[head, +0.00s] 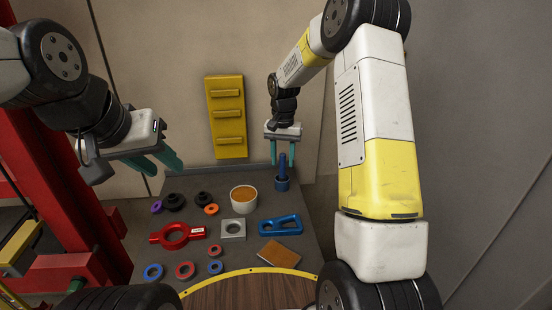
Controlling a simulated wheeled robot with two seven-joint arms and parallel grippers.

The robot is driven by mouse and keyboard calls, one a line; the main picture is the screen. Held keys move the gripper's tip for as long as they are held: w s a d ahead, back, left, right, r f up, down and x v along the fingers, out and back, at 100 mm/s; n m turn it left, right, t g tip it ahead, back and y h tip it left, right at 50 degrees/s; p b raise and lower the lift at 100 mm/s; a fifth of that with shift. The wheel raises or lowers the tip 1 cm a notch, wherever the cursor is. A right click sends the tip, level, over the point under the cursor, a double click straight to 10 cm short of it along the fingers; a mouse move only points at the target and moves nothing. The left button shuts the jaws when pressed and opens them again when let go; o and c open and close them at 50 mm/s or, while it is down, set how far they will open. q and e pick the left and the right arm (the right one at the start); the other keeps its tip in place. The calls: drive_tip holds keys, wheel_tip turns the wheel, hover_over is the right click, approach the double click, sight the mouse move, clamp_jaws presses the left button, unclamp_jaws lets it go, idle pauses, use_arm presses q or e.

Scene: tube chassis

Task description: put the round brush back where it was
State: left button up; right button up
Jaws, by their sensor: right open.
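The likely round brush (282,184) is blue, with an upright handle and a short round base. It stands upright on the back right of the dark grey table (215,263). My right gripper (283,164) points down above it, open. The top of the handle shows between its two teal fingers, with a gap on each side; the depth between them is hard to judge. My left gripper (168,170) is open and empty, above the table's back left edge, away from the brush.
A white pot with brown contents (244,197), a grey square block (233,230), a blue frame-like tool (281,225), a red ring tool (175,236), a brown block (279,254) and several small rings lie on the table. A yellow rack (227,117) is on the wall behind.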

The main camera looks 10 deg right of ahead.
wheel_tip(320, 180, up, 8)
drive_tip(key=shift+r, duration=0.25)
drive_tip(key=s+d+r+n+t+y, duration=0.1)
drive_tip(key=s+d+r+n+t, duration=0.15)
drive_tip(key=s+r, duration=1.1)
drive_tip(key=s+a+f+n+t+y, duration=0.1)
drive_tip(key=s+t, duration=0.2)
drive_tip(key=s, duration=1.3)
drive_tip(key=shift+s+n+t, duration=0.25)
drive_tip(key=shift+n+t, duration=0.1)
